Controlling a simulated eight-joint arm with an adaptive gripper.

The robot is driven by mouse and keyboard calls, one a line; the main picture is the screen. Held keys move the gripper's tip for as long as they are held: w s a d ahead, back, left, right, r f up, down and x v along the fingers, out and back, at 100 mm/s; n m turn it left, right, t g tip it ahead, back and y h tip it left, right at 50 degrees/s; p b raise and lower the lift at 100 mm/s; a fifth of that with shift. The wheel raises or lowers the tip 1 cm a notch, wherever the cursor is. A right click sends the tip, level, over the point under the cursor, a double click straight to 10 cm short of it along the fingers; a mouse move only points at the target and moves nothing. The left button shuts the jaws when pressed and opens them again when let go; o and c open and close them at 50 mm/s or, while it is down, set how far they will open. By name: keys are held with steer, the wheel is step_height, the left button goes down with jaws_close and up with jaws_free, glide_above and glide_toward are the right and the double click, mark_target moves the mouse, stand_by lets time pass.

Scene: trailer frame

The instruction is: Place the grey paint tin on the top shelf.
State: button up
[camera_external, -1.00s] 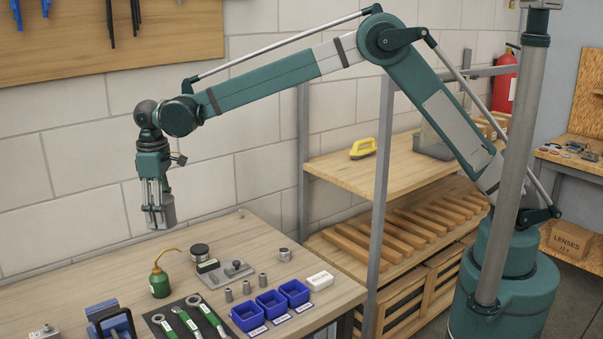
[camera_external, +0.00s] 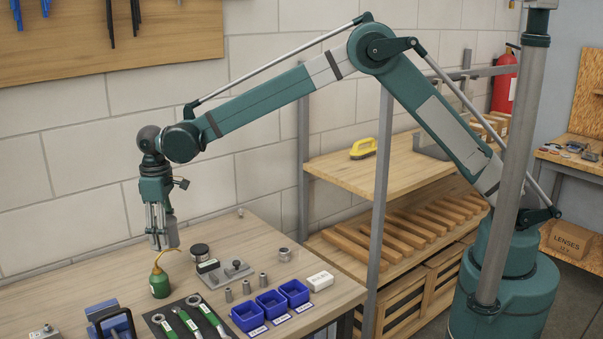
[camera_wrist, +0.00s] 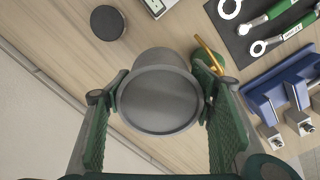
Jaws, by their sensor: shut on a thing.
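The grey paint tin (camera_external: 171,234) is a plain grey cylinder held upright between the fingers of my gripper (camera_external: 160,238). In the wrist view the round grey end of the tin (camera_wrist: 160,100) sits between the two green finger pads, gripped at its sides. The tin is over the workbench, close to the green oil can; the exact gap to the bench top cannot be told. The top shelf (camera_external: 330,172) is a light wooden board on a grey metal rack, right of the bench.
The green oil can (camera_external: 160,283) with its brass spout stands close beneath the tin. A dark jar (camera_external: 200,252), blue bins (camera_external: 270,304) and spanners lie on the bench.

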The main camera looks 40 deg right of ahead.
steer(key=shift+f, duration=3.2)
steer(key=shift+f, duration=0.1)
steer(key=shift+f, duration=2.15)
steer(key=shift+f, duration=0.15)
steer(key=o, duration=0.9)
steer(key=shift+r, duration=0.2)
step_height(320, 180, up, 12)
